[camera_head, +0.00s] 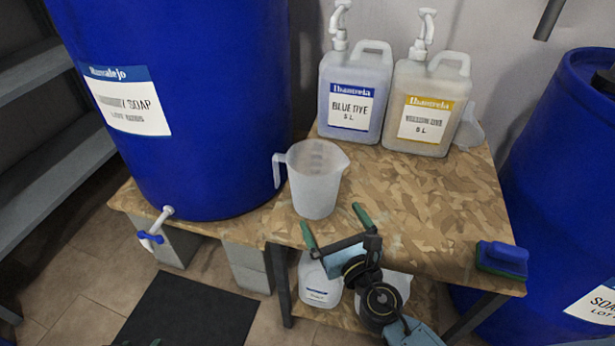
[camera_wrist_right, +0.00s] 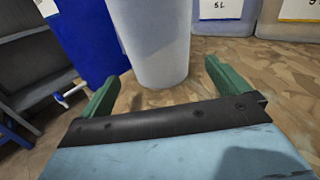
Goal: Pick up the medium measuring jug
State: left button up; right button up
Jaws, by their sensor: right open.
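A translucent white measuring jug (camera_head: 314,180) stands upright on the wooden table, its handle on the left and its spout on the right. My right gripper (camera_head: 334,222) is open and empty, in front of the jug at the table's front edge. Its green fingers point toward the jug and are apart from it. In the right wrist view the jug (camera_wrist_right: 153,42) stands just beyond and between the two green fingertips (camera_wrist_right: 160,78); its top is cut off there. A second pale container (camera_head: 470,128) shows partly behind the yellow-labelled bottle.
A big blue drum (camera_head: 190,60) with a tap (camera_head: 155,230) stands left of the jug. Two pump bottles, blue dye (camera_head: 352,95) and yellow-labelled (camera_head: 425,105), stand behind. The tabletop (camera_head: 440,200) right of the jug is clear.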

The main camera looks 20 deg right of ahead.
aim_at(316, 192)
jog(key=w, duration=0.9)
jog(key=shift+w+a, duration=0.25)
jog(key=shift+a, duration=0.05)
jog(key=c, duration=0.7)
